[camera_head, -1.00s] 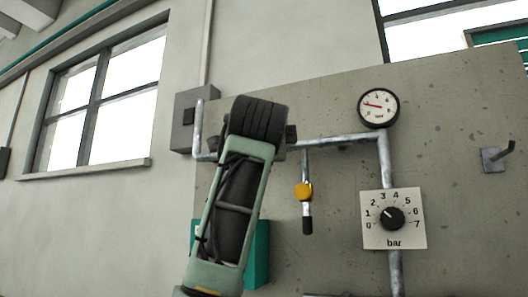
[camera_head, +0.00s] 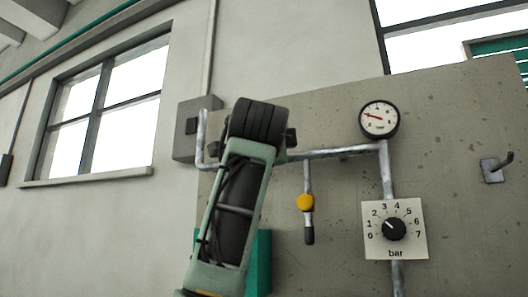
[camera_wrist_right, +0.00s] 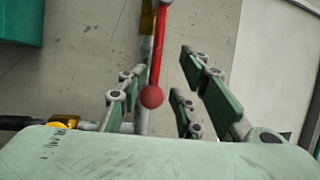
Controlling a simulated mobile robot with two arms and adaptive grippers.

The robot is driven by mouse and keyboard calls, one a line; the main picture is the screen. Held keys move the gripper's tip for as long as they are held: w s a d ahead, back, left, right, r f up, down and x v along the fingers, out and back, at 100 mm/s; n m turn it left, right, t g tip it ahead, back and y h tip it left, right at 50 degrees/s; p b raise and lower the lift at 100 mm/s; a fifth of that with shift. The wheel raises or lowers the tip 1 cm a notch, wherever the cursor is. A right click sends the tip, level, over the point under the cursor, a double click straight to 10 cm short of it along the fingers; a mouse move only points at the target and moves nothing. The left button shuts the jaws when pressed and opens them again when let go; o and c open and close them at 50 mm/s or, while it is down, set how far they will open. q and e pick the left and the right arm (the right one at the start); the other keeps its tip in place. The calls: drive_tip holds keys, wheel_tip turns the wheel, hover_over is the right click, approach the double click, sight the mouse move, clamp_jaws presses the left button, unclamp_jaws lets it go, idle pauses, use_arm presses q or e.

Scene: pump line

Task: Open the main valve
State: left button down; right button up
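A red lever with a red ball end (camera_wrist_right: 152,97) hangs alongside a metal pipe in the right wrist view. I take it for the main valve's handle. My right gripper (camera_wrist_right: 161,66) is open, with its green fingers on either side of the lever in the picture. I see gaps between ball and fingers; contact is not visible. In the head view a green arm of mine covers the pipe's left part, and the red lever is hidden there. My left gripper is not in view.
A grey panel (camera_head: 460,130) carries a pressure gauge (camera_head: 379,119), a bar dial (camera_head: 395,229) and a small yellow valve with a black handle (camera_head: 306,203). A teal box (camera_head: 263,265) is beside my arm. A hook (camera_head: 495,168) sits at right.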

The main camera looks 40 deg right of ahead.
drive_tip(key=shift+d+f, duration=0.15)
drive_tip(key=shift+d, duration=0.05)
drive_tip(key=v, duration=1.2)
drive_tip(key=shift+a, duration=0.2)
drive_tip(key=shift+w+d, duration=0.1)
drive_tip(key=shift+d, duration=0.05)
